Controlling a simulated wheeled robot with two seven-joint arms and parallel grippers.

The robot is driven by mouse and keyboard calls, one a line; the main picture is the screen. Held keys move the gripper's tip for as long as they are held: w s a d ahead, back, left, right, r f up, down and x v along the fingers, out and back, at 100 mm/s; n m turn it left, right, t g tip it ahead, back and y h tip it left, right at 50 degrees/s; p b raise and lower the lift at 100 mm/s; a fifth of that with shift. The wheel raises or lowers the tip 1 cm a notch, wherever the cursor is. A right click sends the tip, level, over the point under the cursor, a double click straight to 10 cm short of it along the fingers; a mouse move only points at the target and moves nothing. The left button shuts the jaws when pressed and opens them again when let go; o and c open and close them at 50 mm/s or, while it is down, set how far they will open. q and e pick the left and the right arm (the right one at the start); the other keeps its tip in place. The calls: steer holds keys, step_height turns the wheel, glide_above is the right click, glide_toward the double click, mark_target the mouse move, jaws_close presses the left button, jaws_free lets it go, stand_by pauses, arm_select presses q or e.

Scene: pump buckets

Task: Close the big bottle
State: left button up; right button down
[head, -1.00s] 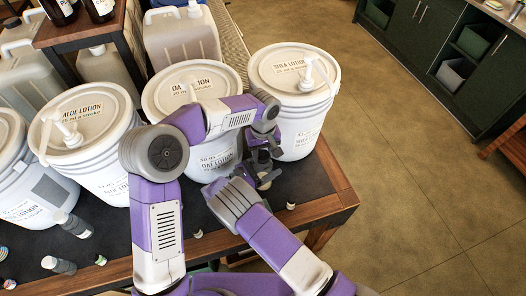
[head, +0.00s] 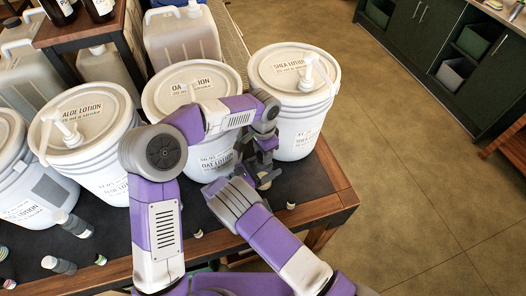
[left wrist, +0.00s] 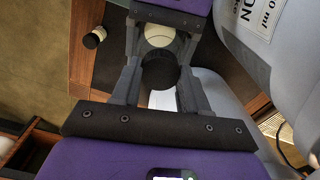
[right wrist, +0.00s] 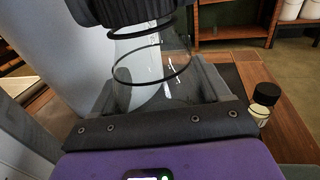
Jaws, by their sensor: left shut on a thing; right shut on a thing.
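The big bottle (right wrist: 150,65) is clear, with dark rings, in the right wrist view. My right gripper (right wrist: 160,95) is shut on its body. A wide black ribbed cap (right wrist: 125,10) is at the bottle's mouth end, cut off by the picture's top edge. In the left wrist view my left gripper (left wrist: 158,85) is shut on the dark cap (left wrist: 160,72), with a pale part of the bottle (left wrist: 158,35) beyond it. In the head view my left gripper (head: 266,142) is just above my right gripper (head: 262,177). The arms mostly hide the bottle; how far the cap is seated cannot be told.
White pump buckets for oat lotion (head: 160,98), shea lotion (head: 300,130) and aloe lotion (head: 100,165) stand close behind the grippers. A small dark-capped bottle (head: 291,206) stands near the table's right edge, also in the right wrist view (right wrist: 264,103). Other small bottles (head: 72,224) stand left.

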arm_select(q)
steer(key=o, duration=1.2)
steer(key=shift+c, duration=0.2)
steer(key=shift+r, duration=0.1)
steer(key=shift+r, duration=2.2)
steer(key=shift+c, duration=0.3)
steer(key=n, duration=0.3)
steer(key=shift+s, duration=0.2)
steer(key=n, duration=0.4)
steer(key=shift+r+n, duration=0.3)
steer(key=shift+r, duration=0.05)
steer(key=n, duration=0.2)
steer(key=r+n, duration=0.1)
steer(key=n, duration=0.1)
steer(key=shift+r, duration=0.15)
steer(key=n, duration=0.1)
steer(key=r+n, duration=0.1)
steer(key=n, duration=0.1)
steer(key=shift+w+r, duration=0.2)
steer(key=shift+r, duration=0.05)
